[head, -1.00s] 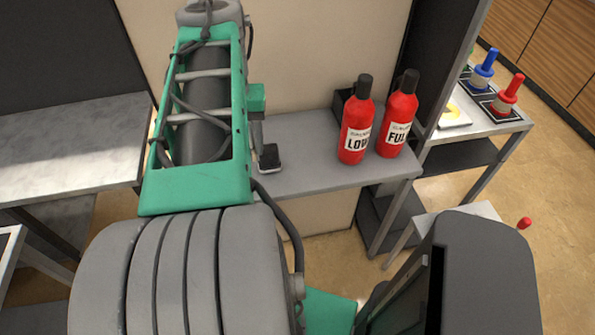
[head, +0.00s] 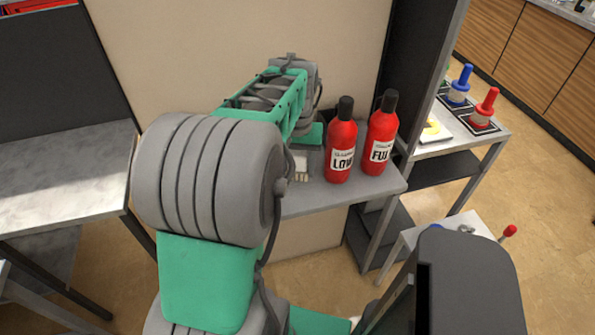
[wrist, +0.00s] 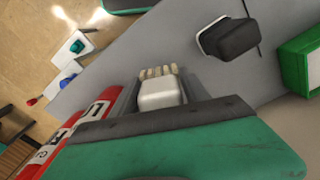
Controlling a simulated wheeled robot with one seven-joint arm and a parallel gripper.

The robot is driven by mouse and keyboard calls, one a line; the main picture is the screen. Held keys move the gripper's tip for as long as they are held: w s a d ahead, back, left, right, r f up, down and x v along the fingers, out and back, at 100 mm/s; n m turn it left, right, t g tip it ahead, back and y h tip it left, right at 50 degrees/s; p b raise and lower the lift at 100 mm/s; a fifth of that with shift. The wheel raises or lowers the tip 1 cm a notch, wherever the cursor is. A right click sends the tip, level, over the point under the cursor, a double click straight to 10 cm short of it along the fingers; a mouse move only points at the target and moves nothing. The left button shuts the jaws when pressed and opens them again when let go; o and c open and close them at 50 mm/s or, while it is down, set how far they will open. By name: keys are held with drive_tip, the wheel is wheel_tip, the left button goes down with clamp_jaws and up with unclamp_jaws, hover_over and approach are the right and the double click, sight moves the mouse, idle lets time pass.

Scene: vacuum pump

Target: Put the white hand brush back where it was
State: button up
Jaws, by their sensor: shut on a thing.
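The white hand brush (wrist: 160,95) is between the two fingers of my gripper (wrist: 158,88) in the wrist view, with its pale bristles pointing away from the palm. My gripper is shut on it. In the head view a pale part of the brush (head: 301,164) shows beside my arm, over the grey bench (head: 330,197). My fingers are hidden there behind my arm. I cannot tell whether the brush touches the bench or hangs above it.
Two red bottles, marked LOW (head: 341,148) and FULL (head: 380,140), stand close to the right of my gripper. In the wrist view a black object (wrist: 230,38) and a green box (wrist: 300,62) lie beyond clear grey bench top. A dark upright panel (head: 425,55) stands behind the bottles.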

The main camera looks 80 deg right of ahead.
sight(297, 175)
drive_tip(key=shift+f, duration=1.6)
drive_tip(key=shift+f, duration=0.15)
drive_tip(key=o, duration=1.3)
